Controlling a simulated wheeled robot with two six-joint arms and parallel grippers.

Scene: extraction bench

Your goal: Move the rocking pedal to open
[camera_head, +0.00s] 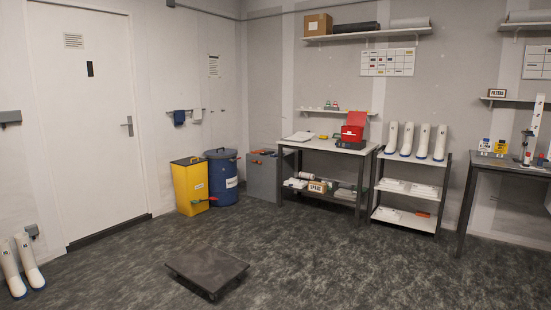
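Neither of my grippers is in view. I cannot say for certain which thing is the rocking pedal. A small red lever-like piece (210,198) sticks out low at the front of the yellow bin (190,186), near the blue drum (222,178). It is too small to tell its tilt or position. The yellow bin's top looks closed. A low dark platform (207,268) lies on the floor in the foreground, and nothing stands on it.
A workbench (322,149) with a red box (352,133) stands at the back. A rack (408,207) of white boots is beside it, with another table (513,168) at right. A closed door (92,125) and boots (27,262) are left. Floor around the platform is clear.

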